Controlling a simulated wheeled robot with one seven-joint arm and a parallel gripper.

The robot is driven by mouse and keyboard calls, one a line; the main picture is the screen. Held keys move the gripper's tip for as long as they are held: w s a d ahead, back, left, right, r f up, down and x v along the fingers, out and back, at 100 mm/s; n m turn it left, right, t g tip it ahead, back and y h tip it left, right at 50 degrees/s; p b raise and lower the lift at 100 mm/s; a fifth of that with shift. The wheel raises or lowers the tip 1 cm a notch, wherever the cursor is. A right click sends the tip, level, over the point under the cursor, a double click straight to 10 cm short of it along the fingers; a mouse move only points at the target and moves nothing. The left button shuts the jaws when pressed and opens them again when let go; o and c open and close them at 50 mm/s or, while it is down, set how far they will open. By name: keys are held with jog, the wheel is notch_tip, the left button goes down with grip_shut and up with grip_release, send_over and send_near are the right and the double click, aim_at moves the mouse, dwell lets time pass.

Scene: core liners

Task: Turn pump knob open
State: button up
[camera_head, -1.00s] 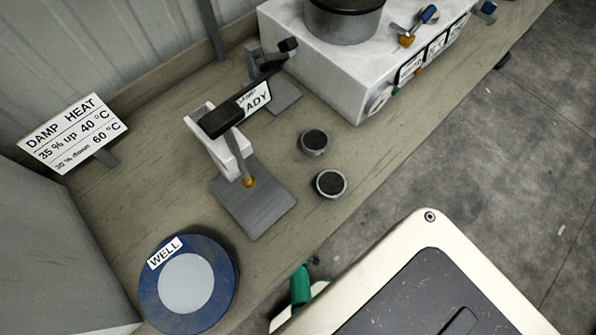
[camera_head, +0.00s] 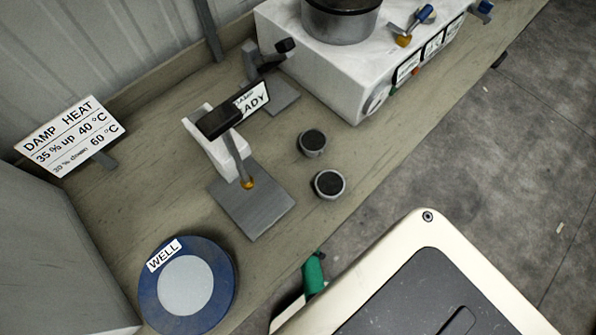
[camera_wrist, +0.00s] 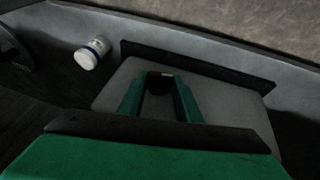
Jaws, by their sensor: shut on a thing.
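A white machine (camera_head: 345,75) stands on the bench at the top of the head view, with labels on its front and a grey round vessel (camera_head: 343,24) on top. I cannot tell which is the pump knob. My green gripper (camera_head: 313,273) shows partly at the bench's front edge, well away from both. In the wrist view my gripper (camera_wrist: 160,82) has its green fingers around a small dark thing, which I cannot identify.
On the bench are a blue WELL disc (camera_head: 225,290), a stand with a grey plate (camera_head: 252,207), two small dark-topped cups (camera_head: 312,143) (camera_head: 329,185) and a DAMP HEAT sign (camera_head: 70,137). A white jar (camera_wrist: 92,53) lies left in the wrist view.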

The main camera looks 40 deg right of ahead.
jog(key=shift+d+m+y, duration=0.3)
jog(key=shift+y, duration=0.9)
jog(key=o, duration=1)
jog(key=shift+o, duration=0.2)
jog(key=shift+r, duration=0.1)
jog(key=v, duration=1)
jog(key=shift+r, duration=0.3)
jog(key=shift+s, duration=0.1)
